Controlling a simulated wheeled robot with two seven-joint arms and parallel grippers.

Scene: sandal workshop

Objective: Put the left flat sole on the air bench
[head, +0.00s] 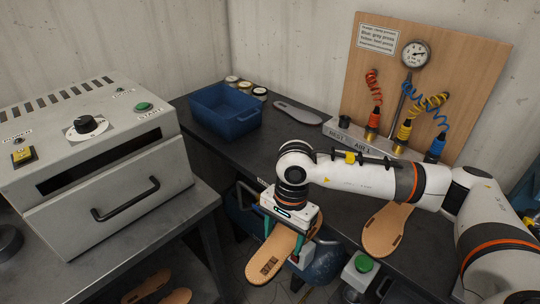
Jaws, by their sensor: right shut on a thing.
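My right gripper (272,236) is shut on a tan flat sole (268,262). The sole has a dark printed patch near its lower end, and the gripper covers part of it. It appears held in front of the front edge of the dark air bench (262,150). A second tan sole (388,230) lies on the bench to the right, partly behind my right arm. I cannot tell from markings which sole is the left one. My left gripper is not in view.
A blue bin (226,112), small jars (245,86) and a grey insole (297,112) stand towards the back. A board (460,45) carries a gauge and coiled hoses. A green button (363,263) is near the held sole. More soles (150,287) lie below.

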